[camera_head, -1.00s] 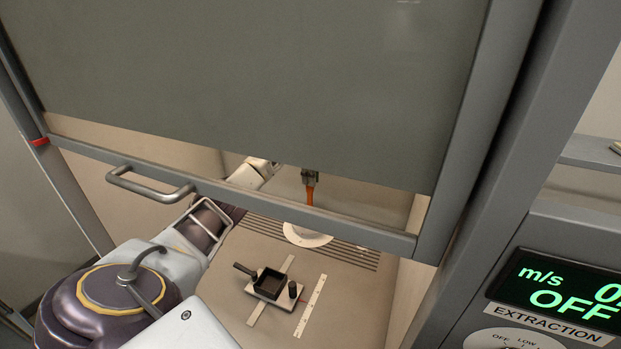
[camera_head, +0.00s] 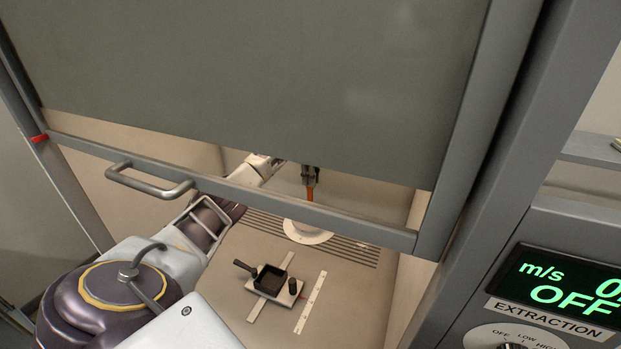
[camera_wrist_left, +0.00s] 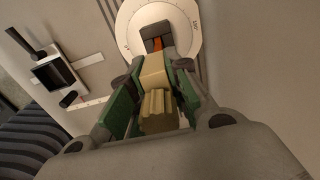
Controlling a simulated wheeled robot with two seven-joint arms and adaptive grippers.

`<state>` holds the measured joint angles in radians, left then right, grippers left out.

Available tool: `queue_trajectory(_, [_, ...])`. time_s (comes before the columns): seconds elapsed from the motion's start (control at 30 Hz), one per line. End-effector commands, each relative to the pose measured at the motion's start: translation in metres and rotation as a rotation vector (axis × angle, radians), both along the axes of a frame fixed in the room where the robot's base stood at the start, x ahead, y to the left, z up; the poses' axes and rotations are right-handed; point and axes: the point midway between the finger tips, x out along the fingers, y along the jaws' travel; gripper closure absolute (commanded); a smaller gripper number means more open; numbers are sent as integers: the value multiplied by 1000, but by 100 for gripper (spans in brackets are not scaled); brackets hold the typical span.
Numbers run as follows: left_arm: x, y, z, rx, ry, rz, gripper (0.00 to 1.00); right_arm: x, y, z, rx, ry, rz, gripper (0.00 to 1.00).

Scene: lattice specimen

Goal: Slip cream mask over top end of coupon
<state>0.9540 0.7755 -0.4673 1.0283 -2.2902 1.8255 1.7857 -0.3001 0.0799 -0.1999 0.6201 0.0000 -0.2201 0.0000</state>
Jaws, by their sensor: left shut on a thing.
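The orange coupon shows just beyond the mask (camera_wrist_left: 158,44), by a dark grey block (camera_wrist_left: 155,32) over a white graduated disc (camera_wrist_left: 188,25). In the head view the orange coupon (camera_head: 310,194) shows right under the fingers, above the white disc (camera_head: 307,235). Whether the mask touches or surrounds the coupon's end is hidden. My right gripper is out of view.
The grey sash (camera_head: 240,90) with its handle (camera_head: 150,184) hangs over the opening; my left arm passes beneath it. A small black tray (camera_head: 270,279) on a pale plate and a white ruler (camera_head: 310,302) lie on the hood floor. A slotted vent runs behind.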

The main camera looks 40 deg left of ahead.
Motion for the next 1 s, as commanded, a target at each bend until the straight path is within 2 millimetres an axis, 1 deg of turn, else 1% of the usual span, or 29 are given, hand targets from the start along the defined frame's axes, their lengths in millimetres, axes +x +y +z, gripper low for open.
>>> queue_trajectory(0.5, [0,0,-10,-1,2,0,100,0,0,-1,0,0,0,43])
queue_trajectory(0.77, [0,0,-9,0,1,0,100,0,0,-1,0,0,0,43])
queue_trajectory(0.8, [0,0,-9,0,1,0,76,0,0,-1,0,0,0,43])
queue_trajectory(0.93, [0,0,-9,0,1,0,60,0,0,-1,0,0,0,43])
queue_trajectory(0.97, [0,0,-9,0,1,0,56,0,0,-1,0,0,0,43])
queue_trajectory(1.0, [0,0,-9,0,1,0,56,0,0,-1,0,0,0,43])
